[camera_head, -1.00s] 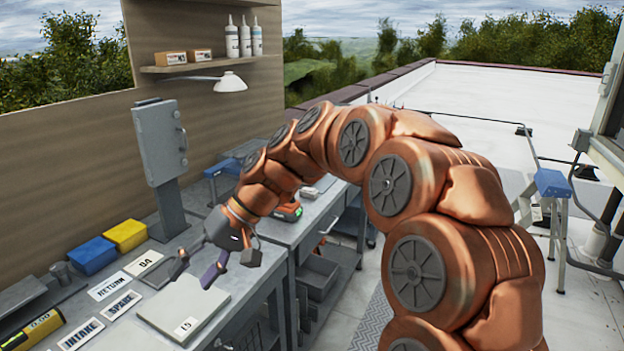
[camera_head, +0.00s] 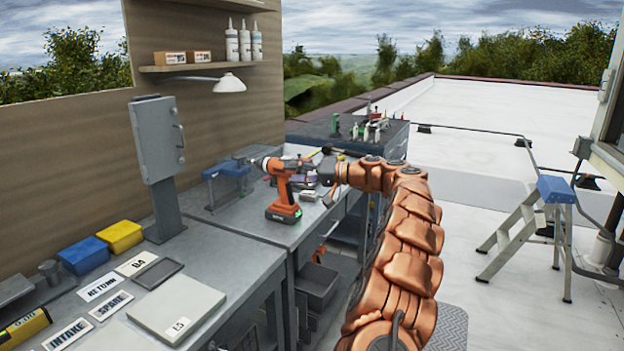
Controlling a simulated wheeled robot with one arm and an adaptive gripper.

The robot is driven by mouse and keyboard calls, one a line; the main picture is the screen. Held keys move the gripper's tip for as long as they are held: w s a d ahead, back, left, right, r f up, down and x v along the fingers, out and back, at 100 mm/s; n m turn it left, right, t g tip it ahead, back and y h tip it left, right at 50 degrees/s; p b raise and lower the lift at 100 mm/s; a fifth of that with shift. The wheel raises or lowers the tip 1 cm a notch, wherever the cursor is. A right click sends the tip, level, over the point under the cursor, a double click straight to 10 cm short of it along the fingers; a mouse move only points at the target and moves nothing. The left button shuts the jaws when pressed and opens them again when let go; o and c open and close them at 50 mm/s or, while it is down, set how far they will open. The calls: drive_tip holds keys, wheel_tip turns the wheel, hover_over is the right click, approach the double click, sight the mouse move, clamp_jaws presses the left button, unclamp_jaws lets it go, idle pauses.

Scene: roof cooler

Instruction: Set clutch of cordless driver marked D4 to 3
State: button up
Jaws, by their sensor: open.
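An orange and black cordless driver (camera_head: 283,183) stands upright on its battery on the bench, its nose pointing left. No D4 mark or clutch number is readable on it. A white plate reading D4 (camera_head: 137,263) lies on the nearer bench, with a dark grey tray (camera_head: 158,273) beside it. My gripper (camera_head: 314,172) is open, just right of the driver's upper body. I cannot tell whether it touches the driver. Its fingers are small and partly lost among the things behind.
A grey post with a box (camera_head: 158,140) rises from the bench left of the driver. A blue-topped stand (camera_head: 228,170) is close to the driver's nose. A lamp (camera_head: 229,83) hangs above. A dark cabinet (camera_head: 348,135) with bottles stands behind. A flat grey slab (camera_head: 176,305) lies in front.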

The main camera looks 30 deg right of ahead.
sight(307, 172)
drive_tip(key=s+d+f+t+h+b, duration=0.1)
drive_tip(key=d+f, duration=0.1)
drive_tip(key=d, duration=0.4)
drive_tip(key=s+d+f+t+h, duration=0.1)
drive_tip(key=d+f+t, duration=0.1)
drive_tip(key=d, duration=0.5)
drive_tip(key=shift+p+x, duration=0.55)
drive_tip(key=shift+x, duration=3.65)
drive_tip(key=shift+r, duration=0.1)
drive_tip(key=shift+c, duration=0.2)
clamp_jaws()
